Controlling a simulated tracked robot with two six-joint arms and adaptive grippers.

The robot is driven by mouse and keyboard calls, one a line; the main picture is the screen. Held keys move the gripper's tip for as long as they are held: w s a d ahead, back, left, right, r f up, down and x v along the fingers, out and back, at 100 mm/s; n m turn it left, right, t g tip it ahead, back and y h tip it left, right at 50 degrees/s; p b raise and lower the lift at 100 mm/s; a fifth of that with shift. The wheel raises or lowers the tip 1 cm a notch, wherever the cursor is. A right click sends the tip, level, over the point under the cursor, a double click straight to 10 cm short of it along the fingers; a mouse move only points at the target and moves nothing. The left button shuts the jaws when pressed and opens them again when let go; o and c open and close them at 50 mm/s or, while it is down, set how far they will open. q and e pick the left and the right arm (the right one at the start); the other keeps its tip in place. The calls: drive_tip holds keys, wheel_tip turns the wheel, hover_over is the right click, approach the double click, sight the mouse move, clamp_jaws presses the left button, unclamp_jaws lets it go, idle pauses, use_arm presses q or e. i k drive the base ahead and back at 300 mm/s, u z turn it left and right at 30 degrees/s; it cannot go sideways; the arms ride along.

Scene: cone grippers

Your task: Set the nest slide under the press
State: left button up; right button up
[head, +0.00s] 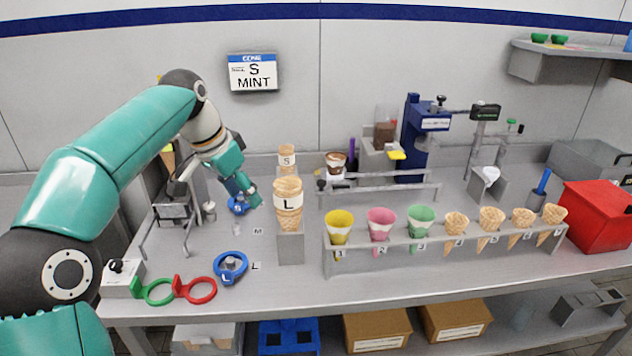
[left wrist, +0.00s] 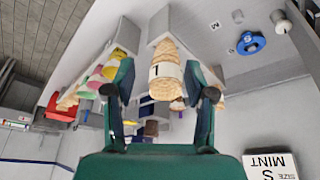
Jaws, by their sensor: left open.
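The blue press (head: 412,135) stands at the back of the bench, right of centre. A low pair of metal rails (head: 390,192) runs leftward from its foot. At their left end a white-and-brown cup (head: 335,162) sits by a small dark knob (head: 321,185); this looks like the nest slide, to the left of the press and out from under it. My left gripper (head: 246,192) is open and empty, low beside a blue ring (head: 236,207), well left of the rails. Its open fingers (left wrist: 160,93) also show in the left wrist view. My right gripper is not in view.
A large L cone (head: 288,190) on a grey block stands between my left gripper and the rails, with an S cone (head: 287,157) behind. A front rack (head: 440,240) holds several cups and cones. A red box (head: 597,215) sits at the right. A wall sign (head: 252,73) reads S MINT.

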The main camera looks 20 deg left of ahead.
sight(332, 177)
drive_tip(key=i, duration=0.85)
drive_tip(key=z, duration=0.05)
